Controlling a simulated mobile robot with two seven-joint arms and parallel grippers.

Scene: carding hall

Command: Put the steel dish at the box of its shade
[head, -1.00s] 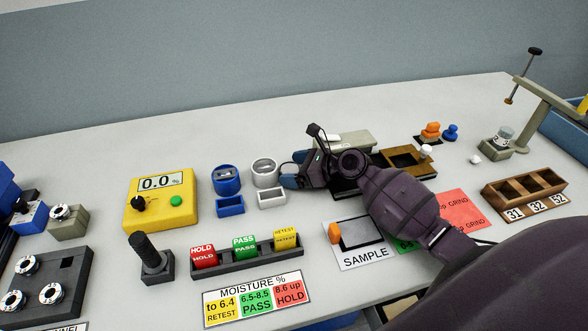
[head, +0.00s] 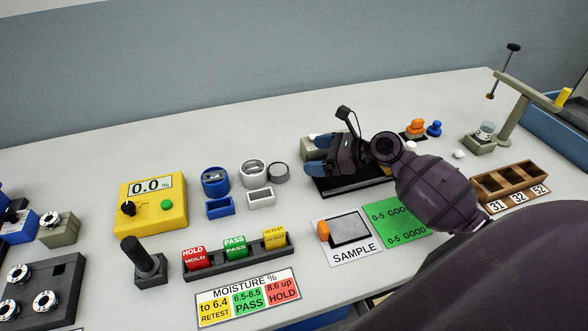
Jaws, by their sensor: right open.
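A round grey steel-looking dish (head: 279,173) stands on the table just right of a white round holder (head: 254,174); I cannot tell whether they touch. A blue round holder (head: 215,181) stands to the left. A small blue open box (head: 220,208) lies in front of the blue holder, and a small white open box (head: 260,199) in front of the white one. My right gripper (head: 319,156) is open, right of the grey dish and apart from it, over a black-based device (head: 346,190) that it partly hides. My left gripper is not in view.
A yellow meter (head: 152,205) stands left. A rack of coloured blocks (head: 238,257) and a sample card (head: 346,238) lie in front. A wooden tray (head: 516,183) and a post stand (head: 518,125) are at right. The table behind the holders is clear.

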